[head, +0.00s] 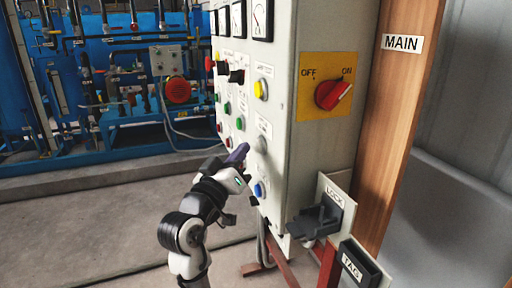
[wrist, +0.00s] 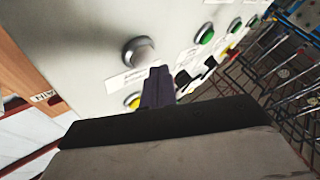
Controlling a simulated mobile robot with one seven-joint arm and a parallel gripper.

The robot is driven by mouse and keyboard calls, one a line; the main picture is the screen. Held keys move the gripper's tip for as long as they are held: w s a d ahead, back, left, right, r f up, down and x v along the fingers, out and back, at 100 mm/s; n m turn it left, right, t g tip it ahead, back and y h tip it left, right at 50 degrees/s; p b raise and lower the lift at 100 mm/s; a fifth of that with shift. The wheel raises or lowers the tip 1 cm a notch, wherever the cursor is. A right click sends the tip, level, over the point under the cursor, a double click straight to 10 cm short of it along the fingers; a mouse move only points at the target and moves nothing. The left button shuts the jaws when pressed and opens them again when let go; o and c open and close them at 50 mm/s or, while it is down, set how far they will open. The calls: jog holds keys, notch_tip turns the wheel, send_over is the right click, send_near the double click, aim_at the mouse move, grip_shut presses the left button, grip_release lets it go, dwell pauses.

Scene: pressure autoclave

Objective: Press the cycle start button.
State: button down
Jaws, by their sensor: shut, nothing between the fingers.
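The control panel (head: 285,140) is a light grey cabinet with rows of buttons. Its near column has a yellow button (head: 260,90), a pale grey-white button (head: 261,144) and a blue button (head: 259,190). The labels are too small to read, so I cannot tell which button is cycle start. My gripper (head: 239,154) is shut and empty, its dark fingers close to the panel near the grey-white button. In the wrist view the fingers (wrist: 158,84) overlap the lower right edge of that button (wrist: 138,52); I cannot tell whether they touch it.
A red rotary switch (head: 333,94) on a yellow plate is on the panel's side. Green buttons (head: 240,124) sit farther along the panel. A lock bracket (head: 320,215) and a tag box (head: 362,265) stick out at lower right. The floor left of my arm is clear.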

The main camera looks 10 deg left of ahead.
jog(key=shift+s+a+b, duration=0.2)
jog(key=shift+s+a, duration=0.55)
jog(key=shift+a, duration=0.3)
jog(key=shift+s+a+b, duration=0.2)
jog(key=shift+s+a, duration=0.5)
jog(key=shift+a, duration=0.35)
